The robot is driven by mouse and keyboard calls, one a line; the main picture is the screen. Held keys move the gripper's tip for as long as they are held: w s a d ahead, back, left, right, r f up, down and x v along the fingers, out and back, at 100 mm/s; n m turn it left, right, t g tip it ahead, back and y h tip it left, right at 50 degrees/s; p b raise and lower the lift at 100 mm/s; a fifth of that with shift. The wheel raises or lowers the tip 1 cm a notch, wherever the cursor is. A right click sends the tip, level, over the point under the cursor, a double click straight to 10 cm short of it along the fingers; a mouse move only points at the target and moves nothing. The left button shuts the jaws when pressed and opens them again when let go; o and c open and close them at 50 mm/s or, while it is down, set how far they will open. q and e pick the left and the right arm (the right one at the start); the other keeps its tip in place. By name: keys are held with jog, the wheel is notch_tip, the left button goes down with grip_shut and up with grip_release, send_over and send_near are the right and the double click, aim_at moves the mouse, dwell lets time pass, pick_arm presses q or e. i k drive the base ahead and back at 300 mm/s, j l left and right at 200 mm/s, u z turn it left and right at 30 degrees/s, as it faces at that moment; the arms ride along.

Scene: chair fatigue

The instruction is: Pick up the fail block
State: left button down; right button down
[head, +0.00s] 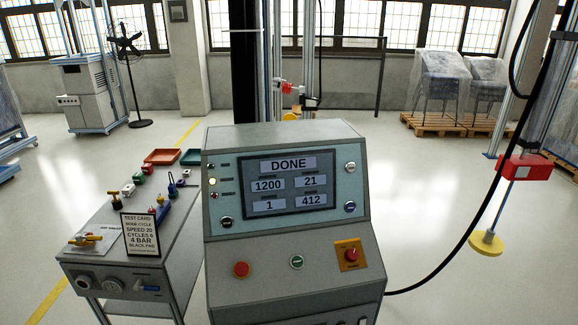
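Small blocks stand on the grey side bench (185,215) at the left: a red one (147,168), a green one (138,178) and a whitish one (128,190) with dark and red marks. They are too small for me to read any label, so I cannot tell for certain which is the fail block. A red tray (162,156) and a green tray (191,157) lie behind them at the bench's far end. Neither of my grippers is in view.
A console (290,225) with a screen reading DONE stands right of the bench. A test card (141,234), brass valve (86,240) and blue fitting (172,188) are nearer on the bench. A black cable hangs at right; open floor lies behind.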

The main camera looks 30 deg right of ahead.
aim_at(147, 169)
jog(key=i+j+z, duration=0.2)
jog(key=i+j, duration=0.15)
jog(key=j, duration=0.25)
jog(key=i+j+z, duration=0.1)
jog(key=j, duration=0.25)
jog(key=i+j, duration=0.2)
jog(key=j, duration=0.15)
jog(key=i+j+z, duration=0.15)
jog(key=j, duration=0.15)
jog(key=i+j+z, duration=0.1)
jog(key=j, duration=0.25)
jog(key=k, duration=0.4)
jog(key=z, duration=0.4)
jog(key=k+z, duration=0.1)
jog(key=z, duration=0.65)
jog(key=k+l+z, duration=0.1)
jog(key=z, duration=0.25)
jog(key=i+j+z, duration=0.1)
jog(key=j+z, duration=0.3)
jog(key=j, duration=0.35)
jog(key=j+z, duration=0.45)
jog(key=j, duration=0.3)
jog(key=k+j+z, duration=0.2)
jog(key=j+z, duration=0.2)
jog(key=j, duration=0.35)
